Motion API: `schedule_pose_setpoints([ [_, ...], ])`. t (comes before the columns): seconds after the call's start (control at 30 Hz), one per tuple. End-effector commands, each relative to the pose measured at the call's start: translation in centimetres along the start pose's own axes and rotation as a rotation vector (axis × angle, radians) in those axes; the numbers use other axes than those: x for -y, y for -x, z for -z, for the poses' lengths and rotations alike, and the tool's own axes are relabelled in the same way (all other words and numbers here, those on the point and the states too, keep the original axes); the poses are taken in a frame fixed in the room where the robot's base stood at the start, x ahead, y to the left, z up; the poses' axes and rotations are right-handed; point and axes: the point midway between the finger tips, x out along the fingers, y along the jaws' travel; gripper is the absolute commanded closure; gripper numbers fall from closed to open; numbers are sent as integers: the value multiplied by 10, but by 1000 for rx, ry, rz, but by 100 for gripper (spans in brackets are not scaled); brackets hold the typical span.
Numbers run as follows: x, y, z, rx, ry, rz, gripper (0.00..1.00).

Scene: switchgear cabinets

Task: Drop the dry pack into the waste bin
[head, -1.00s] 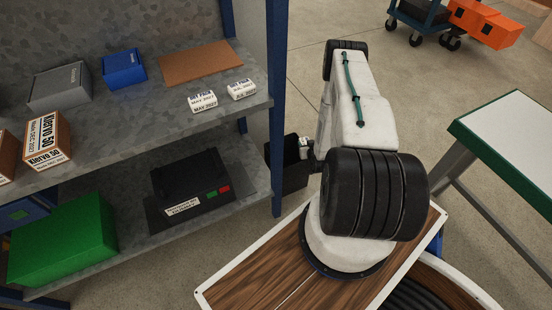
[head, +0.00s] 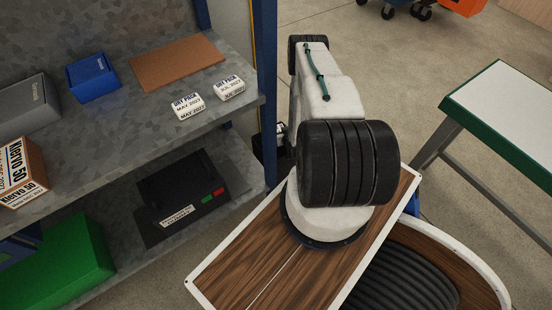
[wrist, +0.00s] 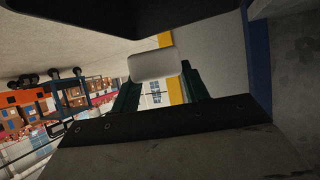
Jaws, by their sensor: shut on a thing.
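My gripper (wrist: 154,80) is shut on a small white dry pack (wrist: 154,65), which sits between the green fingertips in the wrist view. In the head view my arm hides most of the gripper; a bit of white (head: 281,128) shows just left of the arm. A black waste bin (head: 259,148) stands beside the shelf's blue post, partly hidden by the post and my arm. The dark shape along the top of the wrist view cannot be told for sure. I cannot tell whether the held pack is over the bin.
Two other white dry packs, dated May (head: 187,106) and July (head: 229,87), lie on the upper shelf (head: 150,120) near a brown mat (head: 176,61). A black device (head: 185,190) sits below. A green-edged table (head: 510,110) stands right; floor between is clear.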

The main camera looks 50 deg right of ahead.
Motion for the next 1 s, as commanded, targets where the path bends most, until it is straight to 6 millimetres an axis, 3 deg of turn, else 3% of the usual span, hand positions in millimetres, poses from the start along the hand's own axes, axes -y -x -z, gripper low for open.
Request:
schedule_pose_setpoints([
  [0.37, 0, -3, -5, 0, 0, 0, 78],
  [0.4, 0, -3, -5, 0, 0, 0, 47],
  [0.47, 0, -3, -5, 0, 0, 0, 30],
  [0.77, 0, -1, -5, 0, 0, 0, 30],
  [1.0, 0, 30, -5, 3, -2, 0, 30],
])
